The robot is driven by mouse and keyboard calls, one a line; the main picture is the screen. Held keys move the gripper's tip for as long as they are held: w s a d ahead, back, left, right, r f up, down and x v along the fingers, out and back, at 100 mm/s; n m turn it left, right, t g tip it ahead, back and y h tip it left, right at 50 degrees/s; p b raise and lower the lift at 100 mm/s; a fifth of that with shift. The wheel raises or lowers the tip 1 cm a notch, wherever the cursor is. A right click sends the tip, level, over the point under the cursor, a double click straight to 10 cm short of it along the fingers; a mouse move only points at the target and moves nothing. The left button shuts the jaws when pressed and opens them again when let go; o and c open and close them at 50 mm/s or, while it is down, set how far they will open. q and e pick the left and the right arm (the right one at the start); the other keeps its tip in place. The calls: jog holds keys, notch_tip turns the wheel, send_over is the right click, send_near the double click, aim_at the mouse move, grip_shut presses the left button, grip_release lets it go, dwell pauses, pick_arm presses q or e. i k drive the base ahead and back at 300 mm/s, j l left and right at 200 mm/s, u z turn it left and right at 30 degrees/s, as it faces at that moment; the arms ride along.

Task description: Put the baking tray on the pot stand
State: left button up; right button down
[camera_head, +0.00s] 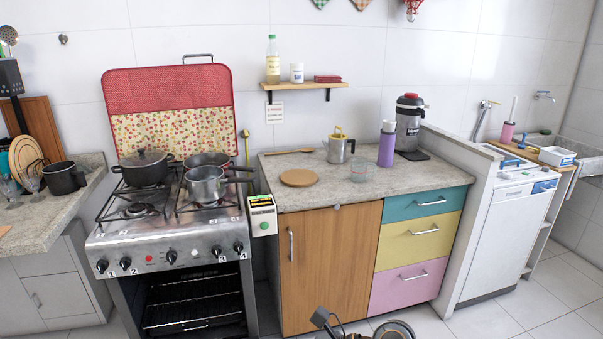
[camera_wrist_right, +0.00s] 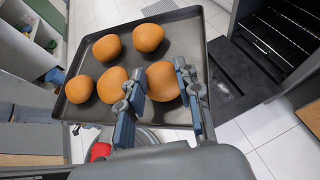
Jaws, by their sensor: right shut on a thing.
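The baking tray (camera_wrist_right: 185,35) is dark, with a raised rim, and several round brown buns (camera_wrist_right: 149,37) lie on it. It fills the upper middle of the right wrist view. My right gripper (camera_wrist_right: 158,84) is shut on the tray's near edge; the exact contact is partly hidden by the fingers and a bun. The tray is held in the air above the floor. In the head view the pot stand, a round wooden disc (camera_head: 298,178), lies flat and bare on the counter right of the stove. The tray and my left gripper do not show in the head view.
Pots stand on the stove (camera_head: 170,230). The oven (camera_wrist_right: 282,35) is open, its door (camera_wrist_right: 238,78) lowered.

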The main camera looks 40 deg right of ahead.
aim_at(299, 176)
jog(key=l+u, duration=0.2)
jog(key=l, duration=0.45)
jog(key=l+u, duration=0.2)
jog(key=l, duration=0.45)
jog(key=l+u, duration=0.2)
jog(key=l, duration=0.45)
jog(key=k+l+u, duration=0.2)
jog(key=l, duration=0.4)
